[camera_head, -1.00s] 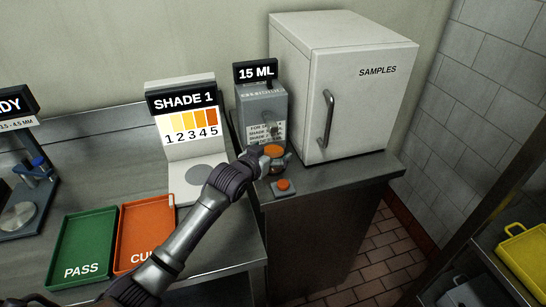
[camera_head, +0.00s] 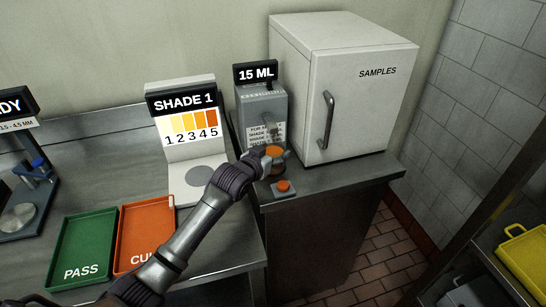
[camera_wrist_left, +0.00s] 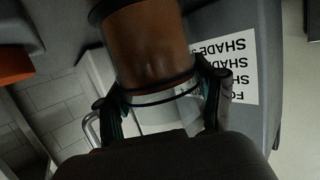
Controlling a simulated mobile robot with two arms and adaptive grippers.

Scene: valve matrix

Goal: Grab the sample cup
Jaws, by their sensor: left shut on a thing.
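The sample cup, filled with something orange-brown, shows in the head view (camera_head: 275,151) at the front of the grey 15 ML dispenser (camera_head: 262,110). It also shows large in the left wrist view (camera_wrist_left: 147,45), between the two fingers. My left gripper (camera_head: 268,158) is shut on the cup from its left side. In the left wrist view the fingers (camera_wrist_left: 160,97) press against both sides of the cup. The gripper hides part of the cup in the head view. My right gripper is not in view.
An orange button on a grey base (camera_head: 284,187) is just in front of the dispenser. The white SAMPLES cabinet (camera_head: 345,90) stands to the right. The SHADE 1 stand (camera_head: 184,130), a green PASS tray (camera_head: 84,232) and an orange tray (camera_head: 140,215) are left.

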